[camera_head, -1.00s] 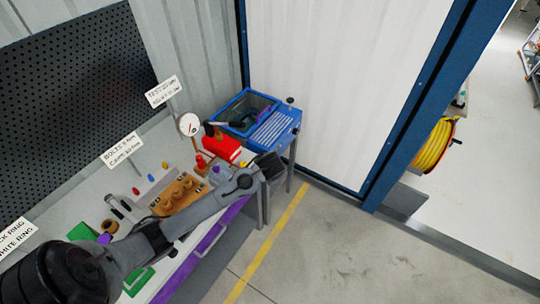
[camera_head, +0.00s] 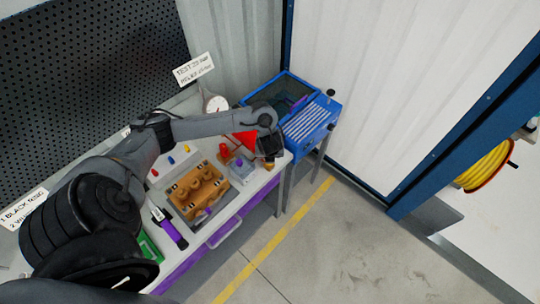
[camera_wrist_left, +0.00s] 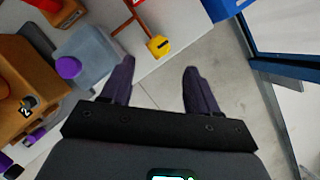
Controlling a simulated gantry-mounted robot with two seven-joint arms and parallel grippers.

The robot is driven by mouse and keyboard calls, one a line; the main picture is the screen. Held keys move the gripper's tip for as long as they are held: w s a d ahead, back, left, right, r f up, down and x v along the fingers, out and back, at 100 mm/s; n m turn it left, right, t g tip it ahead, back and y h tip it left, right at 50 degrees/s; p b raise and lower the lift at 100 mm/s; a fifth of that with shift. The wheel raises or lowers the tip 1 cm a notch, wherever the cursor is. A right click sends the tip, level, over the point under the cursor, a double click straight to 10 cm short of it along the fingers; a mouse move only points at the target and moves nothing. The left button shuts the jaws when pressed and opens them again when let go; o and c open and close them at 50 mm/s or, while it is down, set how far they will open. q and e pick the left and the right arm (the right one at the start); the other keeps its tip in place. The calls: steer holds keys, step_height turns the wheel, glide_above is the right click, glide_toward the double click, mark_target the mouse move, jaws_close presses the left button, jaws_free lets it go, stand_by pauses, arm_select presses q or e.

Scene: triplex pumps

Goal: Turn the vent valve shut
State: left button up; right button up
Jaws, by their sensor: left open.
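A small yellow piece with a dark slot (camera_wrist_left: 160,46) sits at the end of a thin red pipe (camera_wrist_left: 128,22) in the left wrist view; it looks like the vent valve, but I cannot be sure. My left gripper (camera_wrist_left: 157,70) is open and empty, its purple fingers pointing toward the bench edge. The yellow piece lies just beyond the gap between the fingertips, apart from them. In the head view the left gripper (camera_head: 268,160) is over the bench's right end, and the wrist largely hides the valve area. My right gripper is not in view.
A grey block (camera_head: 242,172) with a purple knob and an orange-brown pump body (camera_head: 188,207) stand left of the gripper. A red body (camera_head: 243,139) and a gauge (camera_head: 215,104) are behind. A blue slatted cart (camera_head: 310,127) adjoins the bench. The floor in front is clear.

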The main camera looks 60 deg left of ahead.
arm_select(q)
steer(key=b+x, duration=0.2)
steer(key=x, duration=0.6)
steer(key=shift+f, duration=0.4)
steer(key=shift+w+a+f+b, duration=0.1)
steer(key=shift+a+f+b, duration=0.2)
steer(key=shift+f, duration=0.3)
